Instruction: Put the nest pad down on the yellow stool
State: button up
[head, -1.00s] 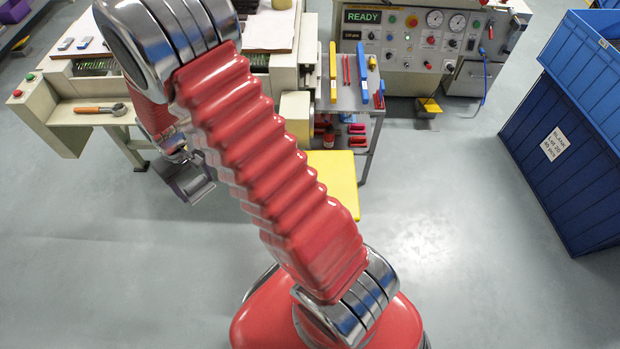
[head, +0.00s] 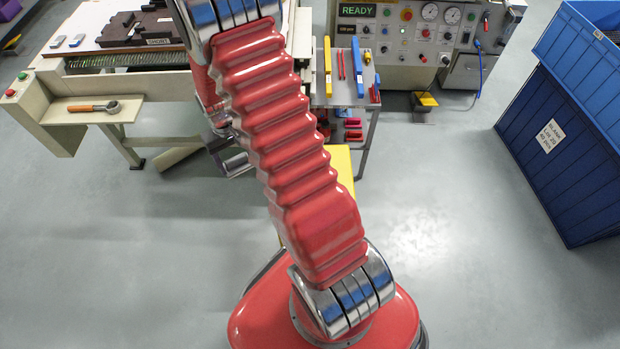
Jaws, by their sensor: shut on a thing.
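The yellow stool (head: 343,165) stands below the centre, beside the small grey tool table. My red arm hides most of it, and a yellow edge shows to the right of the arm. My gripper (head: 237,163) shows as grey metal just left of the arm, over the floor to the left of the stool. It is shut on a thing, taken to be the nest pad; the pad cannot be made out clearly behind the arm. The gap in height between gripper and stool cannot be told.
A cream bench (head: 160,85) at the left bears dark brown blocks (head: 140,30) and a ratchet (head: 93,106). The grey tool table (head: 347,95) stands behind the stool. Blue crates (head: 560,150) stand at the right. The floor between is clear.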

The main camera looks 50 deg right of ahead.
jog(key=s+d+f+m, duration=0.2)
jog(key=s+d+m, duration=0.1)
jog(key=s+d, duration=0.6)
jog(key=s+d+f+m, duration=0.2)
jog(key=s+d, duration=0.7)
jog(key=d, duration=0.5)
jog(key=shift+s+f+m, duration=0.25)
jog(key=shift+f+m, duration=0.15)
jog(key=shift+m, duration=0.5)
jog(key=shift+f, duration=2.95)
jog(key=shift+f, duration=2.05)
jog(key=shift+f, duration=0.1)
jog(key=o, duration=0.9)
